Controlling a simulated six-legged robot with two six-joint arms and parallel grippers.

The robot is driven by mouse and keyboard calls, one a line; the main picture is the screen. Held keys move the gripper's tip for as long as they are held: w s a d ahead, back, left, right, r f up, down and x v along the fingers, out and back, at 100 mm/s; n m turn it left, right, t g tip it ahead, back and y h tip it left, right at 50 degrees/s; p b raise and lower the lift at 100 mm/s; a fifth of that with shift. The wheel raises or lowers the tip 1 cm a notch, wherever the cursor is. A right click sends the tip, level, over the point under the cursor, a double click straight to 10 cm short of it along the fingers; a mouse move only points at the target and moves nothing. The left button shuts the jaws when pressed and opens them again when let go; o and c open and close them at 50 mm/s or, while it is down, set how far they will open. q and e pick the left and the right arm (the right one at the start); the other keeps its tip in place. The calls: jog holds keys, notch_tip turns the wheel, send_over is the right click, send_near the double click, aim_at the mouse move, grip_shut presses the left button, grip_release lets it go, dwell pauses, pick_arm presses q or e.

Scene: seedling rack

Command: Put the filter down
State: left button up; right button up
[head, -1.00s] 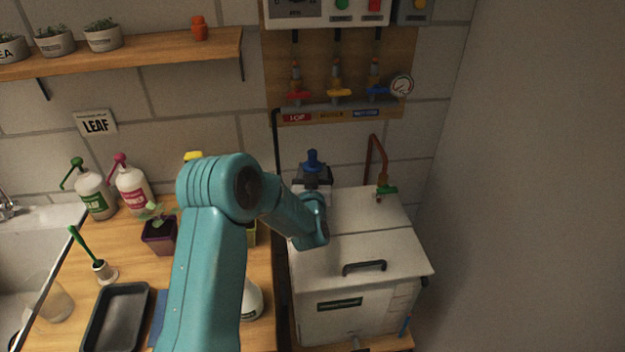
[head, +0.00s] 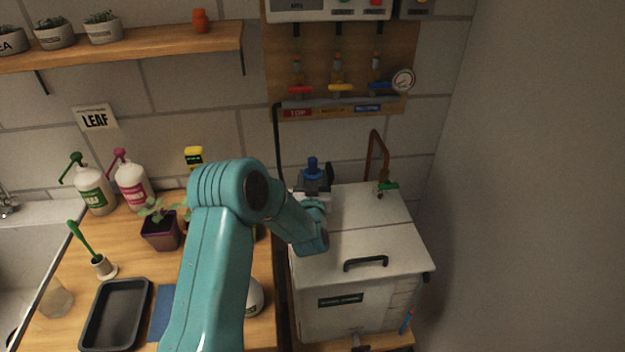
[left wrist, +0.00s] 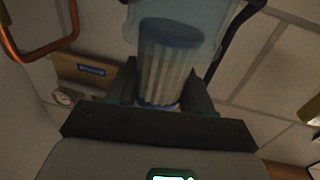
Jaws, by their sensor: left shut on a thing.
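The filter (left wrist: 165,75) is a pale pleated cylinder with blue ends, seen in the left wrist view. My left gripper (left wrist: 158,88) is shut on it, one dark finger on each side. A clear bluish housing (left wrist: 190,18) overlaps the filter's far end; I cannot tell whether the filter is inside it or in front of it. In the head view my left gripper (head: 313,187) is at the back left of the white tank's lid, beside a blue-topped fitting (head: 312,166). The filter is not clearly visible there. My right gripper is out of view.
The white tank (head: 385,240) has a flat lid with a black handle (head: 366,262). A copper pipe (head: 377,152) rises behind it. Valves (head: 340,88) hang on the wall above. The wooden bench (head: 200,290) holds bottles, a potted seedling (head: 160,230) and a black tray (head: 116,315).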

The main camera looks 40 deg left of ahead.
pick_arm(q)
jog(key=shift+s+f, duration=0.1)
jog(key=o, duration=1)
jog(key=shift+o, duration=0.2)
jog(key=shift+r+p, duration=0.9)
jog(key=shift+p, duration=0.25)
jog(key=b+v, duration=0.3)
jog(key=v, duration=0.9)
jog(key=shift+f+b, duration=0.25)
jog(key=shift+b, duration=0.1)
